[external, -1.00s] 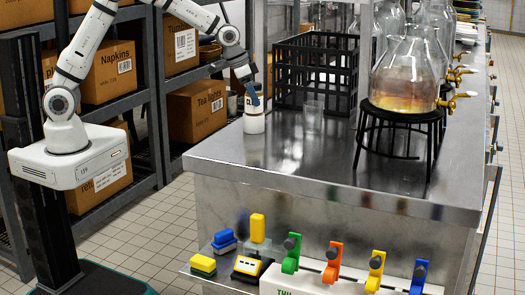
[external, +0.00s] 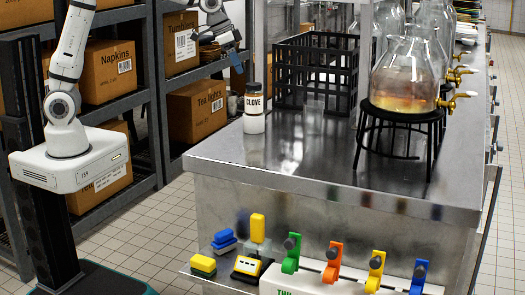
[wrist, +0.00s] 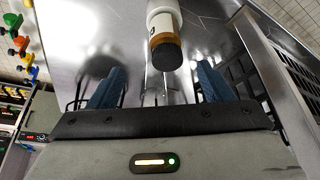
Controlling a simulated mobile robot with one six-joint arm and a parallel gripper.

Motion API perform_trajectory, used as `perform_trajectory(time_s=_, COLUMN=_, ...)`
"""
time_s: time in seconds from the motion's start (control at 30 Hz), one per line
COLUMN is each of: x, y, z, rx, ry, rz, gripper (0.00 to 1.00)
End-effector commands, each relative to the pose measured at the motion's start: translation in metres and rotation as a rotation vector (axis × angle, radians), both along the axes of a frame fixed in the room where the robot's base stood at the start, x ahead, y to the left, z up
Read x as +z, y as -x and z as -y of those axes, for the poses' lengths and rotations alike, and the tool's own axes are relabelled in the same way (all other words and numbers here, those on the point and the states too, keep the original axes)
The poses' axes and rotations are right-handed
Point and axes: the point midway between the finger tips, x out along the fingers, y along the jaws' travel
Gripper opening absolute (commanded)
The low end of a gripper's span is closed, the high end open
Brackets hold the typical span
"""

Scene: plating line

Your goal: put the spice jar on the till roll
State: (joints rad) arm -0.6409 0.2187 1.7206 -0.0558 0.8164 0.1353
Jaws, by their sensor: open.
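The spice jar (external: 254,103) has a dark lid, a brown band and a CLOVE label. It stands upright on the white till roll (external: 254,124), near the left edge of the steel counter. In the wrist view the jar (wrist: 164,38) shows lid towards me at the top middle, beyond the gap between the fingers; the roll is mostly hidden there. My gripper (external: 236,62) is open and empty, up and to the left of the jar, apart from it. Its two blue fingers also show in the wrist view (wrist: 161,70).
A black crate (external: 315,72) stands behind and right of the jar. A glass dispenser (external: 404,75) on a black stand (external: 403,117) is further right. Shelves with boxes (external: 196,110) are at the left. The counter's front (external: 300,165) is clear.

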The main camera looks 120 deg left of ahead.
Motion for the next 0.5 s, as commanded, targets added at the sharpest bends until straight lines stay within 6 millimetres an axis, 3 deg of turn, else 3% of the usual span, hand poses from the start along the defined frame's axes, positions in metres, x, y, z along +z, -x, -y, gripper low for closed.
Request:
perform_trajectory(time_s=0.13, x=0.010, y=0.011, z=0.074, rx=-0.090, ry=0.009, rz=-0.013, gripper=0.74)
perform_trajectory(time_s=0.23, x=0.013, y=0.036, z=0.145, rx=-0.183, ry=0.018, rz=-0.031, gripper=0.74)
perform_trajectory(time_s=0.4, x=0.003, y=0.103, z=0.247, rx=-0.340, ry=0.031, rz=-0.068, gripper=0.74)
perform_trajectory(time_s=0.5, x=-0.010, y=0.144, z=0.287, rx=-0.421, ry=0.034, rz=-0.089, gripper=0.74)
